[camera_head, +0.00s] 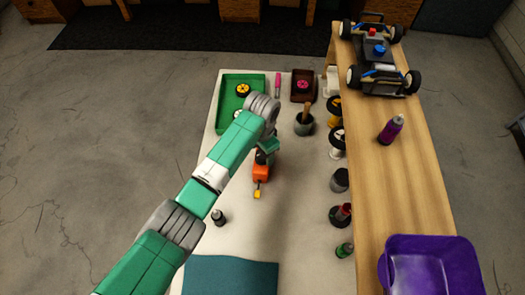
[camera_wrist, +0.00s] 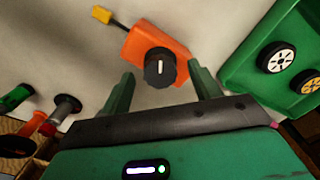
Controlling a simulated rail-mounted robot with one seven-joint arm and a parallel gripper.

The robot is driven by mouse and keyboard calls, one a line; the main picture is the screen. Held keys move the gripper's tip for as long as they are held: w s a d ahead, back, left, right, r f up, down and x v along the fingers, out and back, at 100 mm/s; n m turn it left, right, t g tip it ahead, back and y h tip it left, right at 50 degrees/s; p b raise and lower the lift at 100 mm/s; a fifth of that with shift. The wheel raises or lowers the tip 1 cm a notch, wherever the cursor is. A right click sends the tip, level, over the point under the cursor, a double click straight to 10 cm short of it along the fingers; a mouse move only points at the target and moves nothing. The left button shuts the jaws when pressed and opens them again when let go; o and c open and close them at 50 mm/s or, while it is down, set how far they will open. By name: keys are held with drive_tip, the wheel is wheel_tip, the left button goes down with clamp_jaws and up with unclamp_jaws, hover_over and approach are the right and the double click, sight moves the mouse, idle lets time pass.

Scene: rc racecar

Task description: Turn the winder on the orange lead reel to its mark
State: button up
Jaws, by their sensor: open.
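The orange lead reel (camera_head: 260,173) stands on the pale bench top, partly hidden by my arm in the head view. In the wrist view the orange reel (camera_wrist: 133,45) has a round dark winder (camera_wrist: 160,68) with a white line on its face. A short dark lead runs from it to a yellow plug (camera_wrist: 102,14), which also shows in the head view (camera_head: 257,191). A mark on the reel cannot be made out. My gripper (camera_wrist: 162,73) is open, with one green finger on each side of the winder in the picture and gaps between. Its height above the winder is unclear.
A green tray (camera_head: 228,112) with wheels lies behind left. A mortar with pestle (camera_head: 304,122) and several pots and bottles line the right side. A small dark bottle (camera_head: 218,217) stands front left. A raised wooden shelf (camera_head: 440,180) holds the racecar (camera_head: 378,65) and a purple bin (camera_head: 430,245).

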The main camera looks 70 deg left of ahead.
drive_tip(key=m, duration=0.4)
drive_tip(key=shift+m+p, duration=0.35)
drive_tip(key=shift+m, duration=0.05)
drive_tip(key=m, duration=0.4)
drive_tip(key=shift+p, duration=0.3)
drive_tip(key=c, duration=1.1)
drive_tip(key=shift+o, duration=0.2)
drive_tip(key=shift+r+n+p, duration=0.1)
drive_tip(key=shift+n+p, duration=0.4)
drive_tip(key=shift+n, duration=0.1)
drive_tip(key=shift+n+p, duration=0.3)
drive_tip(key=shift+n, duration=0.9)
